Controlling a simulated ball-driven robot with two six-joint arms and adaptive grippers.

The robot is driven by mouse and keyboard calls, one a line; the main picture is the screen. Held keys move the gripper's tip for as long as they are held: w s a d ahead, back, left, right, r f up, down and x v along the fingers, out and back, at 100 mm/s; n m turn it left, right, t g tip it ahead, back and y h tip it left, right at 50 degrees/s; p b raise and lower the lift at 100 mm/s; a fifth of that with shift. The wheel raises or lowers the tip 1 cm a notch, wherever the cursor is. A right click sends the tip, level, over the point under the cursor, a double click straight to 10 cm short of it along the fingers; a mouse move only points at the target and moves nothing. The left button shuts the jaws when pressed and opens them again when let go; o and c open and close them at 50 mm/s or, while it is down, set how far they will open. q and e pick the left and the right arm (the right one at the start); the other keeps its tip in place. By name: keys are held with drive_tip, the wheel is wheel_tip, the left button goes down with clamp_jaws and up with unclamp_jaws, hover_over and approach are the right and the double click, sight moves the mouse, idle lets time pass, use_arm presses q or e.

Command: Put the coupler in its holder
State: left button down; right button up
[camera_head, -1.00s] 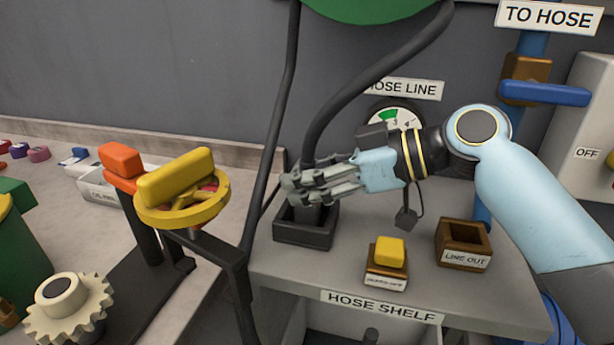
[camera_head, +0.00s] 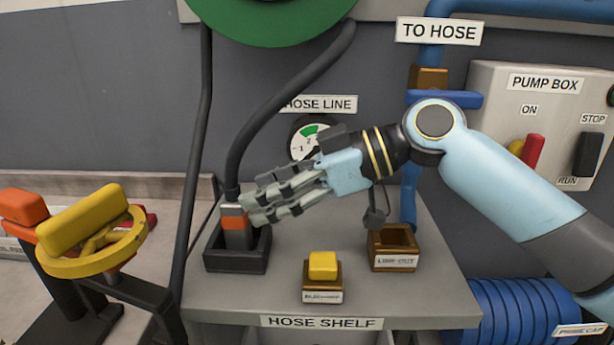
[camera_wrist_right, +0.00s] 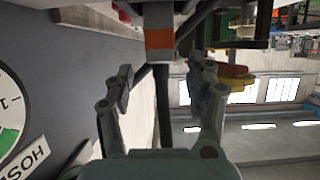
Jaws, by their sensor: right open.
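The coupler (camera_head: 235,224), grey with an orange band, stands upright on the end of the black hose (camera_head: 243,135). Its lower end is inside the square black holder (camera_head: 236,264) on the shelf; how deep it sits is hidden. My right gripper (camera_head: 252,208) is open, its fingertips just right of the coupler's upper part. In the right wrist view, the coupler (camera_wrist_right: 159,40) shows beyond the spread fingertips (camera_wrist_right: 164,78), with nothing held between them. My left gripper is not in view.
The hose shelf (camera_head: 400,292) also bears a yellow-topped block (camera_head: 322,266) and an open brown LINE OUT box (camera_head: 393,249). A yellow handwheel (camera_head: 92,240) stands left. The pump box (camera_head: 550,125) and blue coiled hose (camera_head: 520,315) are right.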

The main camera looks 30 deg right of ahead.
drive_tip(key=v, duration=0.6)
drive_tip(key=shift+s+d, duration=0.2)
drive_tip(key=shift+d, duration=0.05)
drive_tip(key=shift+r, duration=0.15)
